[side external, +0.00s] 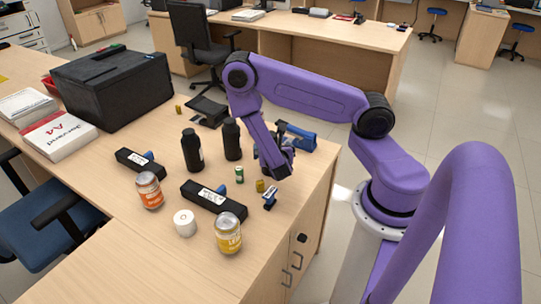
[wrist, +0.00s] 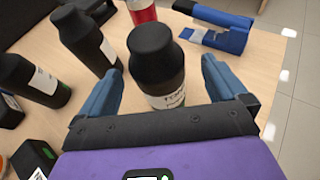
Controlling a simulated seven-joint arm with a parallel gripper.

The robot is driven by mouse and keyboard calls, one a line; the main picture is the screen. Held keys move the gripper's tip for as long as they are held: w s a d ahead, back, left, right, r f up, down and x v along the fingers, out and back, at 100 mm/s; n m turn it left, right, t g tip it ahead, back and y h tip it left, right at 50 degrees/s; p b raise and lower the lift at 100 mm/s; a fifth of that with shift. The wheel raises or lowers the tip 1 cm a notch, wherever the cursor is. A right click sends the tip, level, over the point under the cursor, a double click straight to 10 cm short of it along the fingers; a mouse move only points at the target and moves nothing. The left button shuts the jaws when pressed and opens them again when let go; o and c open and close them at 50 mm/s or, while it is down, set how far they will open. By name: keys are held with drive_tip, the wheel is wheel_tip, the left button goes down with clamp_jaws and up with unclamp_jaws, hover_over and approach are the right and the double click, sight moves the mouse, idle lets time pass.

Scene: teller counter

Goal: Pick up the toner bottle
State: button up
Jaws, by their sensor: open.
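In the wrist view a black bottle with a rounded cap (wrist: 156,62) stands upright between the fingers of my gripper (wrist: 162,74). Its white label carries small print that seems to start with "T", so it looks like the toner bottle. My gripper is open, one finger on each side of it, with no clear contact. In the side view my gripper (side external: 276,165) is low over the counter's right part and largely hides that bottle.
A blue stapler-like tool (wrist: 218,26) and a red item (wrist: 142,10) are beyond the bottle. Small cylinders, black devices (side external: 213,201), jars (side external: 228,233) and a white roll (side external: 185,223) stand in front. The counter's edge (side external: 318,190) is close on the right.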

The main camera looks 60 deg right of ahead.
drive_tip(key=shift+r+x, duration=0.15)
drive_tip(key=shift+x, duration=1.15)
drive_tip(key=shift+r+x, duration=0.1)
drive_tip(key=shift+x, duration=1.2)
drive_tip(key=shift+w, duration=0.2)
drive_tip(key=c, duration=1.3)
